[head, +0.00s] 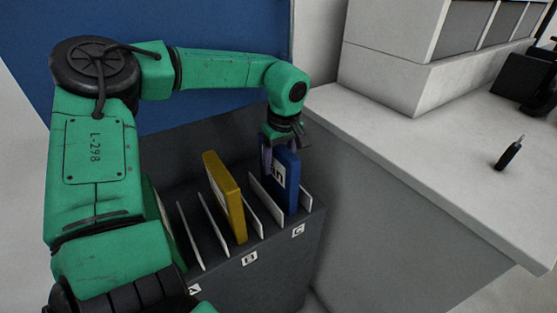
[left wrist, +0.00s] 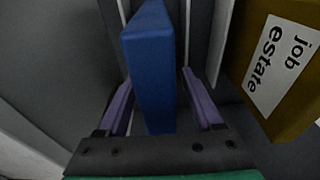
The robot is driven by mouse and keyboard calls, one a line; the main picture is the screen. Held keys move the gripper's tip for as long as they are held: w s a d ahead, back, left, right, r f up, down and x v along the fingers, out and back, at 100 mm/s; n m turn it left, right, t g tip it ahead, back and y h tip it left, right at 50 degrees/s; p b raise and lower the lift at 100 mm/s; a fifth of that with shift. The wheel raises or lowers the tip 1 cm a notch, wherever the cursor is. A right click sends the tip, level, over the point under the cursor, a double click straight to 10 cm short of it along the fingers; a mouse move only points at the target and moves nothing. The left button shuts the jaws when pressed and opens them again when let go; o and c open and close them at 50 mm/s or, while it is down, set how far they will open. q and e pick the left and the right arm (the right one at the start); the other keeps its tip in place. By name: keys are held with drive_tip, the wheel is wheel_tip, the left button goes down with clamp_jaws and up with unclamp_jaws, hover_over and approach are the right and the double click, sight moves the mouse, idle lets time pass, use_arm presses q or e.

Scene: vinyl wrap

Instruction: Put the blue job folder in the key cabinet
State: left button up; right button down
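The blue job folder (head: 292,182) stands upright in the compartment labelled C of a dark sorter (head: 285,250). Its white label is partly covered by my gripper. My left gripper (head: 281,150) points down at the folder's top. In the left wrist view the two purple fingers (left wrist: 158,95) are on either side of the blue folder (left wrist: 153,70), with narrow gaps showing beside it. The gripper looks open around it. I cannot make out a key cabinet for certain. My right gripper is not in view.
A yellow folder (head: 226,195) stands in compartment B, left of the blue one; the wrist view shows its "job estate" label (left wrist: 283,65). White dividers separate the slots. A pale counter (head: 440,150) at right holds a small black tool (head: 509,154). Its middle is clear.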

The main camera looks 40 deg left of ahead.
use_arm(q)
drive_tip(key=r, duration=0.4)
drive_tip(key=d+r, duration=0.1)
drive_tip(key=r, duration=0.3)
drive_tip(key=r+b, duration=0.1)
drive_tip(key=r, duration=0.2)
drive_tip(key=shift+s+d+r, duration=0.2)
drive_tip(key=shift+d+r, duration=0.1)
drive_tip(key=shift+r, duration=0.1)
drive_tip(key=shift+r, duration=0.1)
